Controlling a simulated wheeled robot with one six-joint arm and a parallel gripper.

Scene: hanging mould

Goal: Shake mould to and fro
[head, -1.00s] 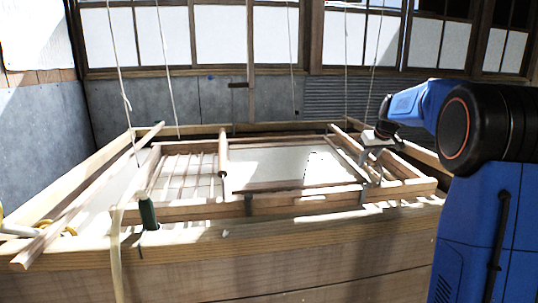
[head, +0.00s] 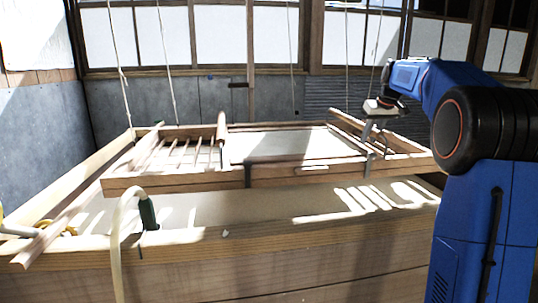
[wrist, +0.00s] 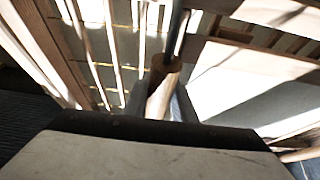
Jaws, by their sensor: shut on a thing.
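The wooden mould (head: 200,182) hangs above the vat in the head view, with a pale sheet area in its middle and slats at the left. A round wooden handle (head: 221,128) stands at its left-centre. My gripper (head: 369,135) is at the mould's right side. In the wrist view my gripper (wrist: 158,105) is shut on a wooden handle (wrist: 161,85), with a finger on each side. The lower part of that handle is partly hidden by the gripper body.
The wooden vat (head: 270,272) holds pale liquid (head: 270,205) below the mould. A pale hose with a green end (head: 148,213) hooks over its front wall. Ropes (head: 167,70) hang from above. A yellow item (head: 70,231) lies at the left.

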